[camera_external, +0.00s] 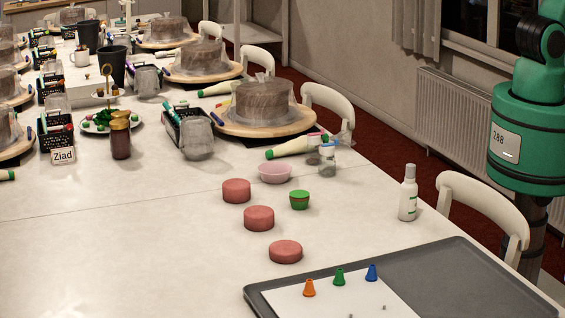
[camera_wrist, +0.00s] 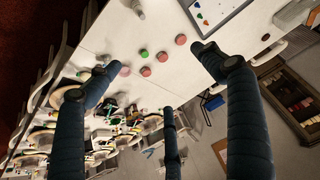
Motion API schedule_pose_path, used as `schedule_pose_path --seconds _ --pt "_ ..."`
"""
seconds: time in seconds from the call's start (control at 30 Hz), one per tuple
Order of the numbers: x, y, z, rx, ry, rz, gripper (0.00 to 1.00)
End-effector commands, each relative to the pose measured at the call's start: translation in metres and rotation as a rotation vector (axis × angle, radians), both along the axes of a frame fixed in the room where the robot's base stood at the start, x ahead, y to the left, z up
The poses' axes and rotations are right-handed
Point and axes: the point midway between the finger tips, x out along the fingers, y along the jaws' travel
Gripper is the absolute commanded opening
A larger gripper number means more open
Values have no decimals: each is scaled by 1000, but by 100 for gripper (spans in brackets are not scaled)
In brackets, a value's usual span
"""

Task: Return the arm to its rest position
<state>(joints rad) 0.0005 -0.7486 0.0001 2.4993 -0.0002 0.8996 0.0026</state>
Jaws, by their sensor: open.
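My gripper (camera_wrist: 153,62) shows in the wrist view with its dark blue fingers spread wide apart. It is open, and nothing is between the fingers. The view past them looks at the white table from some way above, tilted. In the external view only a green part of my arm (camera_external: 540,130) shows at the right edge, beside the table; the gripper is outside that picture.
The white table (camera_external: 120,240) holds several red discs (camera_external: 259,218), a green-lidded pot (camera_external: 299,200), a pink bowl (camera_external: 275,173), a white bottle (camera_external: 408,193) and a grey tray (camera_external: 460,285). Wrapped cakes on turntables (camera_external: 262,101) stand farther back. White chairs (camera_external: 484,200) line the right side.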

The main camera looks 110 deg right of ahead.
Motion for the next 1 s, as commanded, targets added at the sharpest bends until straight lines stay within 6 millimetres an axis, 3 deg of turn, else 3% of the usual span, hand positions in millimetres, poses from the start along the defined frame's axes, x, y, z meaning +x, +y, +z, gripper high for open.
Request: schedule_pose_path --seconds 0.47,1.0 --pt "-1 0 -6 -2 0 4 81" --pt "-1 0 -70 -1 0 3 81"
